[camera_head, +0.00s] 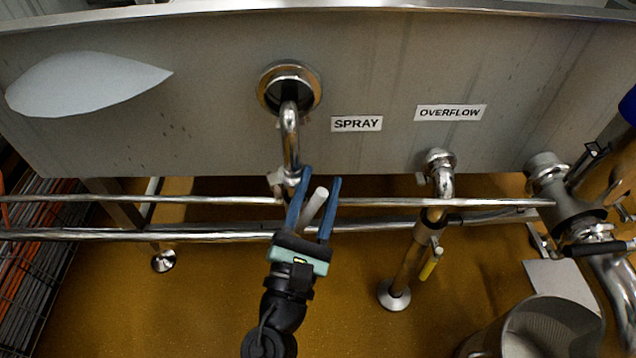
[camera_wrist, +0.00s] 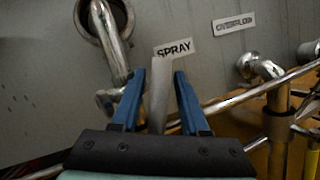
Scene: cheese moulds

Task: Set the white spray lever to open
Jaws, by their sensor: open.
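The white spray lever (camera_head: 312,206) is a pale, short bar below the steel spray pipe (camera_head: 290,140), angled up and to the right in the head view. My gripper (camera_head: 321,181) is open, with one blue finger on each side of the lever. In the wrist view the lever (camera_wrist: 159,93) stands between the two fingers of my gripper (camera_wrist: 160,78), nearer the left one. I cannot tell whether either finger touches it. The lever's lower end and its valve joint are partly hidden by my gripper.
A steel tank wall (camera_head: 220,80) carries a SPRAY label (camera_head: 356,123) and an OVERFLOW label (camera_head: 450,113). Horizontal steel rails (camera_head: 130,235) run behind my gripper. A yellow-handled overflow pipe (camera_head: 432,263) stands to the right, and a round bin (camera_head: 550,325) is at lower right.

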